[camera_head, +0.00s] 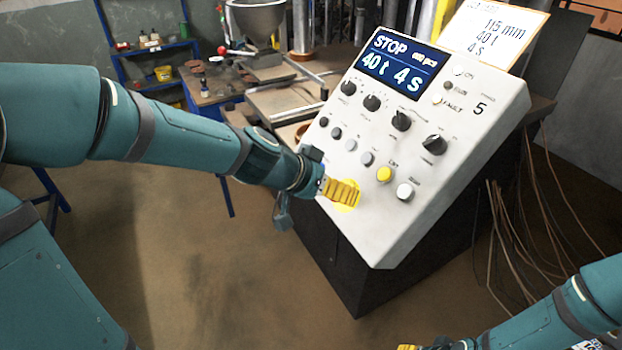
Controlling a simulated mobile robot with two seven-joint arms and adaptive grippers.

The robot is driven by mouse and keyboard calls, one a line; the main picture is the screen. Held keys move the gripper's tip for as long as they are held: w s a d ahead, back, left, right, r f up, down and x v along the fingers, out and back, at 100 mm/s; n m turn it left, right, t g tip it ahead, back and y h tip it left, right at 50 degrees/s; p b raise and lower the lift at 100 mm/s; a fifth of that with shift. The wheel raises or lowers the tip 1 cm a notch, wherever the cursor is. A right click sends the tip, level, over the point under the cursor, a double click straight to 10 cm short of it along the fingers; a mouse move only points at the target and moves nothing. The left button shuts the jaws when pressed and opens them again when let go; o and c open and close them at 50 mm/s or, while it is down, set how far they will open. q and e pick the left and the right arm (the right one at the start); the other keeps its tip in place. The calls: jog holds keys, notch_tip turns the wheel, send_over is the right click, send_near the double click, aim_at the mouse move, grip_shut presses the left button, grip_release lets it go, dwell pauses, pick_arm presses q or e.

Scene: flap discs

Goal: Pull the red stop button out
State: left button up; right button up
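The white sloped control panel (460,130) stands right of centre. Its blue display (400,69) reads STOP, 40 t and 4 s. The red stop button itself does not show. A yellow round plate (348,206) at the panel's lower left is partly covered by my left gripper (343,191). The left gripper's yellow ribbed fingers lie over this plate, and any button there is hidden behind them. I cannot tell whether they are open or shut, or touching anything. My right gripper (408,347) is cut off at the bottom edge, away from the panel, and its opening is not clear.
A sign (494,33) reads 115 mm, 40 t, 4 s. A workbench with a metal hopper (256,18) stands behind. Loose cables (540,210) hang at right. Floor in front is clear.

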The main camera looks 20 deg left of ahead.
pick_arm(q)
jog(key=v, duration=1.1)
jog(key=shift+f, duration=0.1)
notch_tip(320, 180, down, 27)
jog(key=d+n+g+y, duration=0.2)
jog(key=n+g+y, duration=0.1)
jog(key=n+g, duration=0.1)
jog(key=s+d+f+n+g, duration=0.1)
jog(key=s+d+f, duration=0.1)
jog(key=s+f, duration=0.3)
jog(key=s+d+f+n+g+h, duration=0.1)
jog(key=s+d+f, duration=0.1)
jog(key=s+f, duration=0.35)
jog(key=s+d+f+n+g, duration=0.1)
jog(key=s+d+f, duration=0.2)
jog(key=f, duration=0.5)
jog(key=w+d+r+m+t, duration=0.1)
jog(key=w+r+m, duration=0.1)
jog(key=w+r, duration=0.2)
jog(key=w, duration=0.3)
jog(key=shift+d+r+t+b, duration=0.3)
jog(key=shift+d+r+b, duration=0.05)
jog(key=shift+d+r, duration=0.05)
jog(key=shift+s, duration=0.1)
